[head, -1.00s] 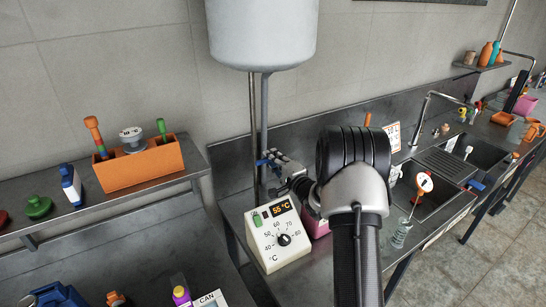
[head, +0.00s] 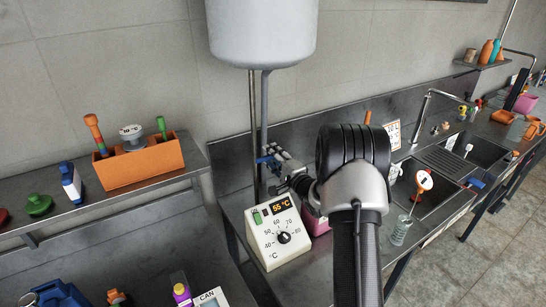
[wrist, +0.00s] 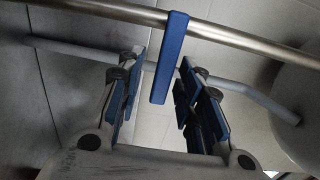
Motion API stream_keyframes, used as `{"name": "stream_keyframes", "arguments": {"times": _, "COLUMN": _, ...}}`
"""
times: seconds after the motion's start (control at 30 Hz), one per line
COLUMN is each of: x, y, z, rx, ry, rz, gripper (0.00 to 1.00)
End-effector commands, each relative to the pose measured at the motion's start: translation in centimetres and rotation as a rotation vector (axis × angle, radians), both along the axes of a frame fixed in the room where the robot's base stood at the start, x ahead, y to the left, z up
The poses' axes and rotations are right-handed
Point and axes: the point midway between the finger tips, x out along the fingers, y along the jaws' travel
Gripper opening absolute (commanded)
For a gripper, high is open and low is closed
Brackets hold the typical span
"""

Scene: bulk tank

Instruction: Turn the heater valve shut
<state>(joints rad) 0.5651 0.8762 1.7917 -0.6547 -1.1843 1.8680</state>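The heater valve's blue lever (wrist: 171,52) sits on a metal pipe (wrist: 235,37) and extends down between my fingers in the wrist view. My gripper (wrist: 162,70) is open, with a blue-padded finger on each side of the lever. Gaps show on both sides, so it does not look gripped. In the head view my gripper (head: 281,158) is at the pipes below the grey tank (head: 262,33). A bit of blue (head: 263,160) shows there by the pipe, mostly hidden by my gripper.
A heater control box (head: 275,233) reading 55 °C stands below my gripper. A pink object (head: 316,223) is beside it, partly behind my arm. An orange caddy (head: 138,164) stands on the left shelf. Sinks (head: 432,196) lie to the right. A second, grey pipe (wrist: 80,50) crosses behind my fingers.

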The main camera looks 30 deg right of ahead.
Motion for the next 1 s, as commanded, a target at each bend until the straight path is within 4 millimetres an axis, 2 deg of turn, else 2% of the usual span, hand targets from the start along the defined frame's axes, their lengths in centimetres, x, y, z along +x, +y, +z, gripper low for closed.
{"name": "stream_keyframes", "arguments": {"times": 0.13, "x": -0.4, "y": -0.1, "z": 0.0, "rx": 0.0, "ry": 0.0, "rz": -0.001, "gripper": 0.33}}
{"name": "stream_keyframes", "arguments": {"times": 0.23, "x": -1.6, "y": -0.1, "z": 0.0, "rx": 0.0, "ry": 0.001, "rz": -0.002, "gripper": 0.33}}
{"name": "stream_keyframes", "arguments": {"times": 0.5, "x": -7.4, "y": -0.4, "z": 0.0, "rx": 0.001, "ry": 0.002, "rz": -0.004, "gripper": 0.33}}
{"name": "stream_keyframes", "arguments": {"times": 0.7, "x": -10.7, "y": -0.5, "z": 0.0, "rx": 0.0, "ry": 0.001, "rz": -0.003, "gripper": 0.33}}
{"name": "stream_keyframes", "arguments": {"times": 0.83, "x": -11.7, "y": -0.4, "z": 0.0, "rx": 0.001, "ry": 0.0, "rz": 0.0, "gripper": 0.33}}
{"name": "stream_keyframes", "arguments": {"times": 1.0, "x": -12.0, "y": -0.4, "z": 0.0, "rx": 0.0, "ry": 0.0, "rz": 0.0, "gripper": 0.33}}
